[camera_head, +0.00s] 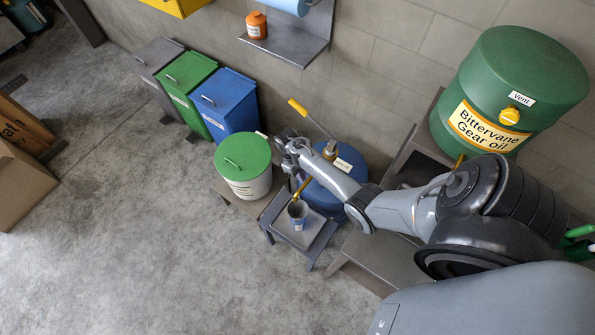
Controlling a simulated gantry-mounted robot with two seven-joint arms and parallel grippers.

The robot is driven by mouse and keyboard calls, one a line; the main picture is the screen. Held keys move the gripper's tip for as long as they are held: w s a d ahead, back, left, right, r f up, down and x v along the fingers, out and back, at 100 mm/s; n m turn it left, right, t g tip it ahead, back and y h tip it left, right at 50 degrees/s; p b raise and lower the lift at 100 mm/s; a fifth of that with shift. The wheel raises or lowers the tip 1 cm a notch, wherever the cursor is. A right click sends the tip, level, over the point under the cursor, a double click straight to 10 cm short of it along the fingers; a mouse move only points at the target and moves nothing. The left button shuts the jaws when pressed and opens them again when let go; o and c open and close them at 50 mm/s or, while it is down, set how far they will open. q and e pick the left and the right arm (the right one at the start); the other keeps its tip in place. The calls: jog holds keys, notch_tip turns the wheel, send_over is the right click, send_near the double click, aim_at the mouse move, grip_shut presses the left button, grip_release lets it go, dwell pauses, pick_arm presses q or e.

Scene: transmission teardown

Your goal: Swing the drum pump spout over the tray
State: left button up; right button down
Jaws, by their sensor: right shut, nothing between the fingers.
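The drum pump (331,149) stands on a blue drum (338,190) by the wall, with a yellow-ended lever (299,107) rising up and left. A yellow spout (303,184) slants down from behind my arm; its lower end appears over a small can (297,212). The can stands on the grey tray (313,236) on a low stand in front of the drum. My right gripper (284,150) is shut and empty, left of the pump and above the spout. Whether it touches the spout is unclear. My right forearm hides part of the drum and pump. My left gripper is not in view.
A white bin with a green lid (243,157) stands close left of the stand. Blue (224,98), green and grey bins line the wall. A big green gear oil drum (523,85) is at right. The floor in front is clear.

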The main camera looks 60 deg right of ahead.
dwell(0.3)
jog(key=shift+s+a+r+n+p, duration=0.1)
jog(key=shift+s+n+p, duration=0.2)
jog(key=shift+s+p, duration=0.7)
jog(key=shift+w, duration=0.2)
jog(key=shift+f, duration=0.2)
jog(key=shift+w, duration=0.1)
